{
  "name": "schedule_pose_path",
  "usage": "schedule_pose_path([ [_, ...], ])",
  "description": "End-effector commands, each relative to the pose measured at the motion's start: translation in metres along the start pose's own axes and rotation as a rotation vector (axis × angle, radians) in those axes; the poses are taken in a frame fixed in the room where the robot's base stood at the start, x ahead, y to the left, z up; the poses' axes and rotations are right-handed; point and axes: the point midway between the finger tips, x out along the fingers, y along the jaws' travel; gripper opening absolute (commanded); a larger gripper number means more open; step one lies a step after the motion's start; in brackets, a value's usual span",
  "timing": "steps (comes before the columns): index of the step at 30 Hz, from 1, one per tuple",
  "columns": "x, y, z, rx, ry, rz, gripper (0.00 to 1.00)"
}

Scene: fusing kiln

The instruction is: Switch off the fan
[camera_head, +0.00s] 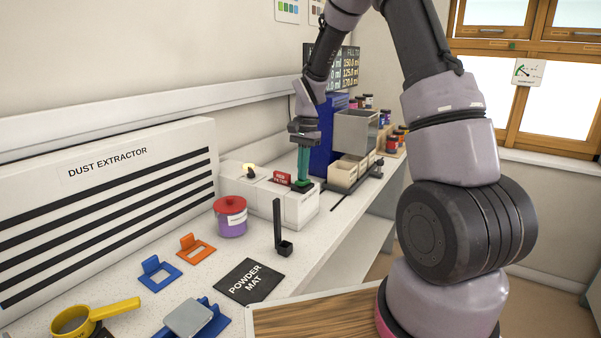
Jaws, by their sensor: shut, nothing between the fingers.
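A long white control box (262,193) stands on the bench, with a small lit yellowish part (249,169) near its left end and a red sign (282,178) on top, its lettering too small to read surely. My gripper (303,179) points down over the box's right end, with its teal fingers closed together. Their tips are at or just above a small green and dark part (303,187) on the box; I cannot tell if they touch. The fingers partly hide that part. The white dust extractor (120,168) with dark slots stands along the wall at left.
A purple jar with a red lid (231,217), a black upright holder (280,235) and a black powder mat (250,281) lie in front of the box. Beige bins (345,172) and a blue block (324,140) stand behind my gripper.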

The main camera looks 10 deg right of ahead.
Motion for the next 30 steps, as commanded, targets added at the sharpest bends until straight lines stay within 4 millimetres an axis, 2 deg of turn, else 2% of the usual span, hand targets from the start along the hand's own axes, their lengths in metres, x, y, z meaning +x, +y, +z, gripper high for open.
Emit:
schedule_pose_path([
  [4,0.000,0.001,-0.007,0.001,0.002,0.002,0.00],
  [13,-0.002,0.001,-0.006,0.000,0.000,0.001,0.00],
  [16,-0.008,0.000,-0.006,-0.001,0.002,0.000,0.00],
  [20,-0.028,0.000,-0.006,0.001,0.003,-0.002,0.00],
  [30,-0.092,0.000,-0.007,0.000,0.002,-0.001,0.00],
])
